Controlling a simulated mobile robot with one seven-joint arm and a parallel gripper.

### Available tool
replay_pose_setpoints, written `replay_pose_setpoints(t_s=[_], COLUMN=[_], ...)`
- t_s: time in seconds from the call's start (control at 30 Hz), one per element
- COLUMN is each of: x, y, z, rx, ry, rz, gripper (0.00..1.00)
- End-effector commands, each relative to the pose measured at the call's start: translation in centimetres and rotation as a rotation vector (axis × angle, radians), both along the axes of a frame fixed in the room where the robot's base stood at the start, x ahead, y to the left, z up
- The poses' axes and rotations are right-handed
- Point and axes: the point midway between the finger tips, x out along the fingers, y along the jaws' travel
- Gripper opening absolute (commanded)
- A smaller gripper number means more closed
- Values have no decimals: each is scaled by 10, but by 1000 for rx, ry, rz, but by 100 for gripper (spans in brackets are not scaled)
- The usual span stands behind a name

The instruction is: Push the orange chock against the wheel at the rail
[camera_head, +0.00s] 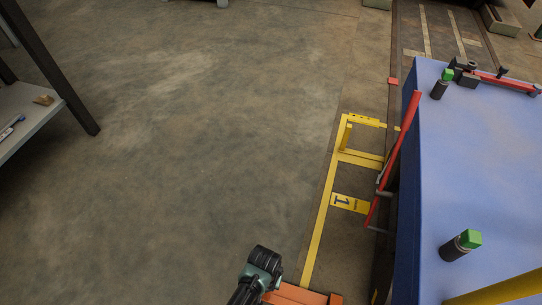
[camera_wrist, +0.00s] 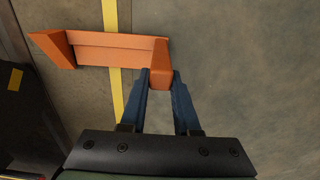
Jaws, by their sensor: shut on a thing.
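The orange chock (camera_wrist: 115,50) lies across the yellow floor line in the wrist view, with a raised block at each end. My gripper (camera_wrist: 162,78) is shut on the chock's right end block. The chock (camera_head: 300,295) also shows at the bottom edge of the head view, beside my wrist; its lower part is cut off. The gripper fingers cannot be made out in the head view. I cannot pick out the wheel in either view. A dark body (camera_wrist: 25,115) stands at the left of the wrist view, apart from the chock.
A large blue-topped body (camera_head: 480,150) fills the right side, with a red bar (camera_head: 395,155) along its edge. A yellow floor marking (camera_head: 322,215) with a 1 plate runs beside it. A grey shelf (camera_head: 40,115) stands at far left. Open floor lies between.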

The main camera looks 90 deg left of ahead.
Motion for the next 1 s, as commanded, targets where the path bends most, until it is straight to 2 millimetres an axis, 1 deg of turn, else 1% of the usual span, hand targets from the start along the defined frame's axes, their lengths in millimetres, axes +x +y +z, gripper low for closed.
replay_pose_setpoints(t_s=[0.03, 0.17, 0.23, 0.53, 1.0], x=[2, 2, 8, 28, 67], y=[1, 1, -1, -9, -25], z=[-6, -15, -11, -11, -12], rx=[3, 3, 2, 3, 3], ry=[-4, -4, -5, -5, -7], rz=[1, 1, -3, -2, -1], gripper=[0, 0, 0, 0, 0])
